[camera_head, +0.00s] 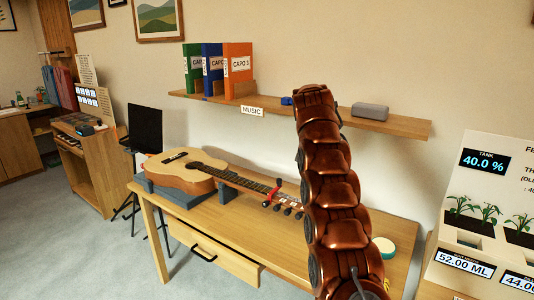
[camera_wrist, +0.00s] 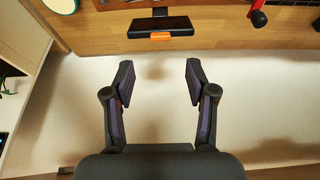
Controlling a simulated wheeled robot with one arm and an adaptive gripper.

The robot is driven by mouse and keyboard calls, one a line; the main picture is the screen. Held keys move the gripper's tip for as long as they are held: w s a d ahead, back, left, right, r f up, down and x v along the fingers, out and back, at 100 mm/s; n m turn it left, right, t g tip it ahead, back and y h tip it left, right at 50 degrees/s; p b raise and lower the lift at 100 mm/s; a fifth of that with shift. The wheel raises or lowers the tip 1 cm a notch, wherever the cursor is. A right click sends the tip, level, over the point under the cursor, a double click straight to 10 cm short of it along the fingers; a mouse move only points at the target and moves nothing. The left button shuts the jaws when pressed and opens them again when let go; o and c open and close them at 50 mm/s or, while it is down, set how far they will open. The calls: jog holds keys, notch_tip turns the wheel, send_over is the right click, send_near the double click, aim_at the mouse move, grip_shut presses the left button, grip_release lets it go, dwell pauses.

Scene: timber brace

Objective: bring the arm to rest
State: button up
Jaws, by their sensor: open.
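My arm (camera_head: 338,200) rises in the right middle of the head view, a chain of copper-brown links, in front of the desk and shelf. My gripper is not clearly visible in the head view. In the wrist view my gripper (camera_wrist: 158,82) is open, its two dark fingers wide apart with nothing between them. The fingers are over a pale surface, apart from the wooden desk strip at the top of that view.
A guitar (camera_head: 187,172) lies on supports on the desk (camera_head: 225,235), with a red capo (camera_head: 272,193) by its headstock. A black device (camera_wrist: 160,26) with an orange part lies on the desk. The shelf (camera_head: 400,125) holds binders (camera_head: 238,70) and a grey case (camera_head: 370,111). Planters (camera_head: 470,222) stand right.

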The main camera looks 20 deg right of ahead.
jog(key=s+a+r+n+g+y+p, duration=0.1)
jog(key=s+a+n, duration=0.1)
jog(key=s+a, duration=0.45)
jog(key=s+a+r+n+p, duration=0.2)
jog(key=s+a, duration=0.2)
jog(key=s, duration=0.5)
jog(key=s+a+r+n+g+y+p, duration=0.1)
jog(key=s+a+n, duration=0.1)
jog(key=s+a, duration=0.45)
jog(key=s+a+f+n+g+p, duration=0.1)
jog(key=s+a+f, duration=0.1)
jog(key=s, duration=0.8)
jog(key=s+a+f+n+y+p, duration=0.1)
jog(key=s+f, duration=0.2)
jog(key=s, duration=0.8)
jog(key=s+a+f+n+g, duration=0.1)
jog(key=s+a+f+n, duration=0.1)
jog(key=s, duration=0.9)
jog(key=shift+s+a+f+g+p, duration=0.2)
jog(key=shift+a+f+g+p, duration=0.15)
jog(key=shift+f, duration=0.45)
